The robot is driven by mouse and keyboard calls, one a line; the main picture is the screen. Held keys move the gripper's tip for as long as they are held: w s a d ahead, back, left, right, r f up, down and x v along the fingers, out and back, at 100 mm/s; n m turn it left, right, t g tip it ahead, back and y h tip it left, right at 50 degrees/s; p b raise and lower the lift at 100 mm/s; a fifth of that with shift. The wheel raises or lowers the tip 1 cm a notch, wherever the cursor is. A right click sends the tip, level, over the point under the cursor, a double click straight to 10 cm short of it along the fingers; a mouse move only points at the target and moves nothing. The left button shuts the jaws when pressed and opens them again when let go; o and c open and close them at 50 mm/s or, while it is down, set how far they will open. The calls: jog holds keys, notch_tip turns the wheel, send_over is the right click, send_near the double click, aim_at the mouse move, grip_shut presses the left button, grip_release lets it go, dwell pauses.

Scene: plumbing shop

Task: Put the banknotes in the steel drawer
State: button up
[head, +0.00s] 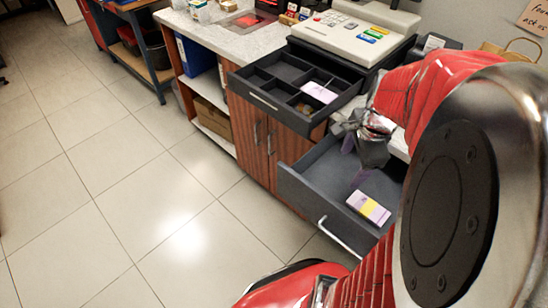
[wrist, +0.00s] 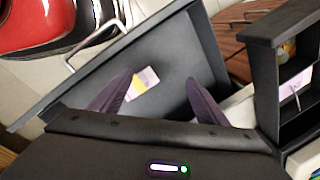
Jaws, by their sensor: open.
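A bundle of banknotes (head: 369,208), pale with a yellow band and purplish edges, lies in the open lower grey drawer (head: 300,192), near its front. The bundle also shows in the wrist view (wrist: 143,84), on the floor of the same drawer (wrist: 212,55). My gripper (head: 355,163) is open and empty over this drawer, its purple fingers pointing down. In the wrist view the bundle appears between the fingers (wrist: 160,80), closer to the left one, and looks apart from them. A second pale pinkish stack of notes (head: 320,92) lies in a compartment of the black till drawer (head: 262,97).
The till drawer stands open above and left of the lower drawer; it also shows in the wrist view (wrist: 262,90). A cash register (head: 345,38) sits on the counter behind. Wooden cabinet doors (head: 250,130) are below. The tiled floor (head: 120,190) at left is clear.

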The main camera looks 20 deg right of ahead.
jog(key=s+a+r+n+t, duration=0.1)
jog(key=a+r+n, duration=0.4)
jog(key=a+n, duration=0.5)
jog(key=a+r+n+t, duration=0.2)
jog(key=a+r+n, duration=0.4)
jog(key=a+n, duration=0.5)
jog(key=shift+s+a, duration=0.15)
jog(key=shift+s, duration=0.25)
jog(key=shift+c, duration=0.4)
